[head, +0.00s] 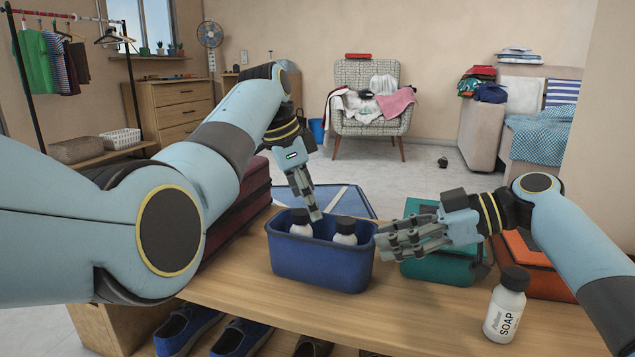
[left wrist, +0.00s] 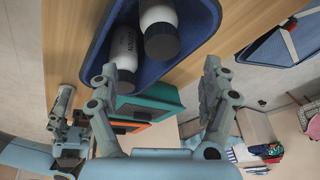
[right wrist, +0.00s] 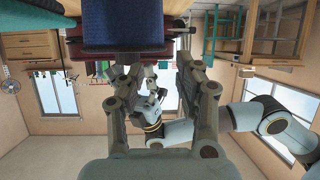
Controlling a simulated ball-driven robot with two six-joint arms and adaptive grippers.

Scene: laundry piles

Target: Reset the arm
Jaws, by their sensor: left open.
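My left gripper (head: 314,212) comes down over the blue bin (head: 318,266) on the wooden table. It is open, with empty space between its fingers in the left wrist view (left wrist: 158,78). Two white bottles with dark caps stand in the bin: a left one (head: 301,230) and a right one (head: 345,238). My right gripper (head: 384,242) is beside the bin's right end, pointing left. Its fingers are apart and hold nothing in the right wrist view (right wrist: 158,75). A white soap bottle (head: 505,312) with a dark cap stands upright at the table's right.
A teal box (head: 432,268) and an orange box (head: 545,277) stand behind my right arm. A dark red case (head: 250,190) is behind my left arm. Blue shoes (head: 240,338) lie below the table's front edge. The tabletop before the bin is clear.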

